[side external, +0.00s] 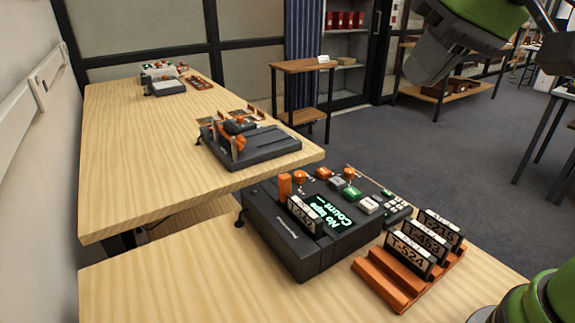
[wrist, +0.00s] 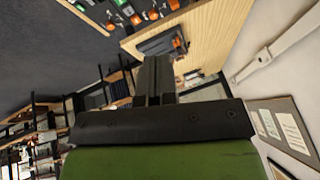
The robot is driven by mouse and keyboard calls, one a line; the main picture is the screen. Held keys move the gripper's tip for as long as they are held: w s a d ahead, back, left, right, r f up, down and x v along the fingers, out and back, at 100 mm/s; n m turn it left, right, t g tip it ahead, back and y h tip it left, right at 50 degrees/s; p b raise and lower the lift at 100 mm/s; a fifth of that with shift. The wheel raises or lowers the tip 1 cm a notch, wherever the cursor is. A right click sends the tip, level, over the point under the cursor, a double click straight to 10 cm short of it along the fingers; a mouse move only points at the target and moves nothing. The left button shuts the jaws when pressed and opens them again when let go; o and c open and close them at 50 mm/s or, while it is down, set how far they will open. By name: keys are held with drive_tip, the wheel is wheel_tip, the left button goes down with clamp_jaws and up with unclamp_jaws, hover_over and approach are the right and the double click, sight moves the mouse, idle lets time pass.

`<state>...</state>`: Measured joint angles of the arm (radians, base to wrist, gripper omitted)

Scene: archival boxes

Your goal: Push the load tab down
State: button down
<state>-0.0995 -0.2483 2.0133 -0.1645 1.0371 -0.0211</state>
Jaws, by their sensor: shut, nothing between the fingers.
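A dark tape machine (side external: 310,235) stands on the near table. Its lit screen (side external: 335,215) reads "No tape" and "Count". A black cartridge with a white label (side external: 304,214) stands upright at its front. An upright orange tab (side external: 285,187) rises at its left back corner, and an orange knob (side external: 300,177) stands beside it; I cannot tell for sure which is the load tab. My gripper (wrist: 154,64) is shut and empty in the wrist view, apart from everything. Its fingertips do not show in the side view.
An orange rack (side external: 385,283) with labelled cartridges, one reading T-524 (side external: 410,255), stands right of the machine. A second dark device (side external: 255,146) sits on the far table (side external: 135,180). The near table's left part is clear.

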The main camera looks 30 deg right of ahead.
drive_tip(key=w+a+f+n+g, duration=0.1)
drive_tip(key=w+a+f, duration=0.1)
drive_tip(key=w, duration=0.6)
drive_tip(key=n+g+h, duration=0.1)
drive_tip(key=h, duration=0.1)
hover_over(288, 180)
drive_tip(key=s, duration=0.3)
wheel_tip(288, 180, down, 5)
drive_tip(key=shift+w+f, duration=0.15)
drive_tip(key=x, duration=0.8)
drive_tip(key=s+x, duration=0.1)
drive_tip(key=x, duration=0.3)
drive_tip(key=shift+a+f, duration=0.2)
drive_tip(key=shift+f, duration=0.9)
drive_tip(key=shift+f, duration=1.8)
